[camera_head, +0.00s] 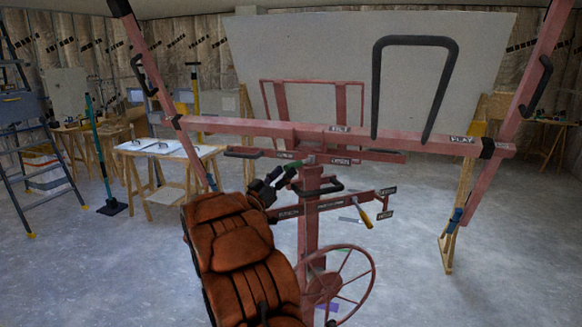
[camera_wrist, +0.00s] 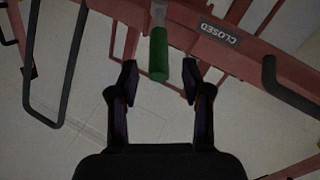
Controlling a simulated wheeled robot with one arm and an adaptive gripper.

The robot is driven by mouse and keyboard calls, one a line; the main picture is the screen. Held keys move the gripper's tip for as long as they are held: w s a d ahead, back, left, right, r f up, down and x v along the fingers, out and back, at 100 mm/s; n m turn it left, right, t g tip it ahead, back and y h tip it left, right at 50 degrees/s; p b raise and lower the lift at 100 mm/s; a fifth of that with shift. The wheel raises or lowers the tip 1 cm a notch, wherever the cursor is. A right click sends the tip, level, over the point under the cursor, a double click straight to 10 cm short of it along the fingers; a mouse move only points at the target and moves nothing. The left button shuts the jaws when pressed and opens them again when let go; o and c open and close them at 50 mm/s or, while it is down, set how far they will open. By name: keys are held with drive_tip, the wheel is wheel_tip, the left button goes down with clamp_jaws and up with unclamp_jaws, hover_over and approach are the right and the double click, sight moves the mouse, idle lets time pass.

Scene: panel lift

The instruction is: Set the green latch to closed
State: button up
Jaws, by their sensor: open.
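The green latch (camera_wrist: 158,55) is a short green cylinder handle on a metal stem, hanging down from a red beam in the wrist view. A "CLOSED" label (camera_wrist: 219,34) is on the beam to its right. My gripper (camera_wrist: 159,82) is open, with the handle's lower end in the gap between its fingertips; no finger visibly grips it. In the head view my gripper (camera_head: 284,174) is at the middle of the red lift, by its central post, and a small bit of green (camera_head: 293,164) shows by it. The latch is mostly hidden there.
The red panel lift (camera_head: 350,137) has a wide crossbar, black bar handles and a spoked wheel (camera_head: 338,285). A yellow-handled lever (camera_head: 362,216) hangs from a lower bar. A large panel (camera_head: 370,60) stands behind. Trestle tables (camera_head: 165,150) and a ladder (camera_head: 25,140) are left.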

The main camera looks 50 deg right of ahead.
drive_tip(key=shift+v, duration=2.8)
drive_tip(key=shift+w, duration=0.1)
